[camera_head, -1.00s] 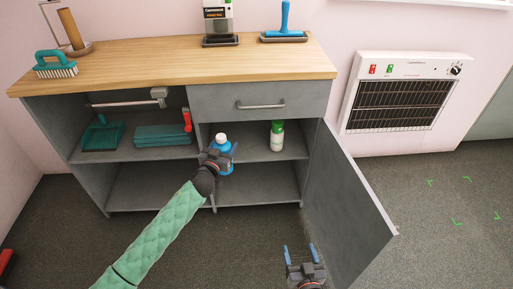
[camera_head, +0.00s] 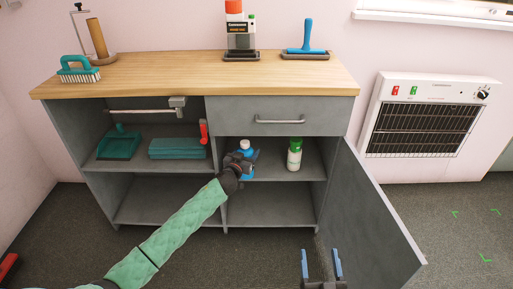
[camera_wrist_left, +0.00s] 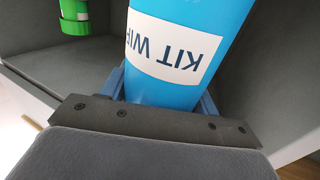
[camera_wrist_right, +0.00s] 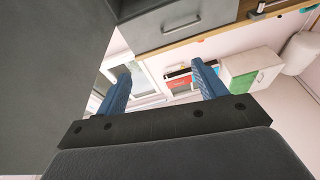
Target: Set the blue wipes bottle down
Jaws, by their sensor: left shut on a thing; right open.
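The blue wipes bottle (camera_head: 246,149) has a white cap and shows in the head view at the middle shelf of the cabinet's right side. My left gripper (camera_head: 243,165) is shut around it and hides much of its body. In the left wrist view the blue bottle (camera_wrist_left: 185,75) fills the space between the fingers, its white label reading upside down. Whether its base touches the shelf (camera_head: 272,172) is hidden. My right gripper (camera_head: 321,265) is open and empty, low in front of the cabinet. Its fingers also show in the right wrist view (camera_wrist_right: 160,85).
A white bottle with a green cap (camera_head: 294,155) stands right of the blue one. A teal dustpan (camera_head: 120,143) and folded teal cloths (camera_head: 178,148) sit on the left shelf. The open cabinet door (camera_head: 370,215) swings out at the right. The lower shelf (camera_head: 270,212) is bare.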

